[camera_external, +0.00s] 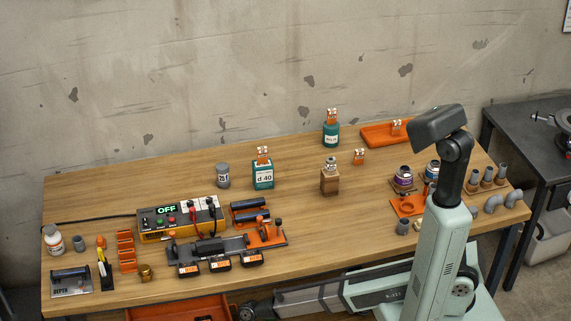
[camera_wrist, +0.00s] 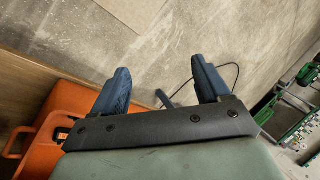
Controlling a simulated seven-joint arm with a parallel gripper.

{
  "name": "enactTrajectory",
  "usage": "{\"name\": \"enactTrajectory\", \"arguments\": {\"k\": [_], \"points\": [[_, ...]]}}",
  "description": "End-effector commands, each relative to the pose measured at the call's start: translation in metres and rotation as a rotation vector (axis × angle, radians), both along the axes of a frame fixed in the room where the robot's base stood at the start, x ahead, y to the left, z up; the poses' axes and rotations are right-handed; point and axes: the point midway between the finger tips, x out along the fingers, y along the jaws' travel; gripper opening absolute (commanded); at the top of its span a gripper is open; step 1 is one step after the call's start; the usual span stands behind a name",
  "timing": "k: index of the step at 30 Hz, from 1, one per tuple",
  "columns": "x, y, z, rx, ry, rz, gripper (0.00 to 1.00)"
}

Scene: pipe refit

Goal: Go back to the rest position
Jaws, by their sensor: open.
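My gripper (camera_wrist: 160,70) shows in the wrist view with its two blue fingers spread apart. Nothing is between them, and concrete floor shows behind the gap. In the camera_external view my arm bends down at the right front of the wooden workbench (camera_external: 300,150), and its forearm runs left along the front edge, low in the picture. The fingers cannot be made out in that view. An orange container (camera_wrist: 72,105) lies left of the fingers in the wrist view, apart from them.
An orange bin (camera_external: 180,309) sits below the bench's front edge. The bench holds a power supply (camera_external: 180,217), a teal d 40 box (camera_external: 263,176), an orange tray (camera_external: 380,135) and grey pipe elbows (camera_external: 493,203).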

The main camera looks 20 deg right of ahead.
Motion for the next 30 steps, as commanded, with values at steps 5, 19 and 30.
{"name": "enactTrajectory", "arguments": {"k": [5, 19, 30], "points": [[-0.016, -0.047, -0.028, -0.079, 0.117, -0.168, 0.76], [0.054, -0.181, -0.067, -0.237, 0.153, -0.384, 0.76], [0.094, -0.302, -0.085, -0.364, 0.158, -0.498, 0.76]]}}
